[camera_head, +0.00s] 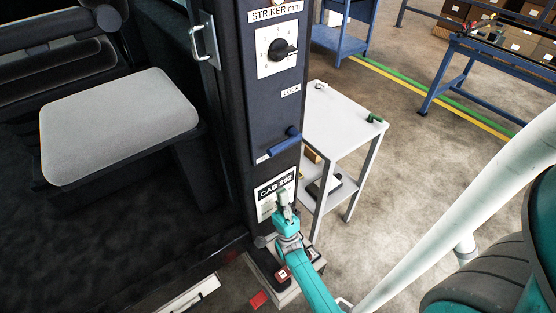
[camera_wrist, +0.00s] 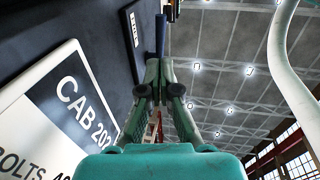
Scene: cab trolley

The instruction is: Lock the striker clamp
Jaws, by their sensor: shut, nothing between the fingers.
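The striker clamp's blue lever (camera_head: 284,143) sticks out low on the dark cab pillar (camera_head: 268,118), its free end up and to the right. A small label (camera_head: 263,158), too small to read, sits at its lower left end. The LOCK label (camera_head: 290,91) is higher up the pillar. The metal striker loop (camera_head: 204,42) is on the pillar's left side. My gripper (camera_head: 284,198) is shut and empty, below the lever and in front of the CAB 202 plate (camera_head: 265,207). In the wrist view the lever (camera_wrist: 161,36) shows just beyond my closed fingertips (camera_wrist: 159,66); contact cannot be told.
A STRIKER mm dial (camera_head: 283,50) is high on the pillar. A grey seat (camera_head: 118,118) is inside the cab at left. A white trolley (camera_head: 335,125) with a green-handled item (camera_head: 376,118) stands close right of the pillar.

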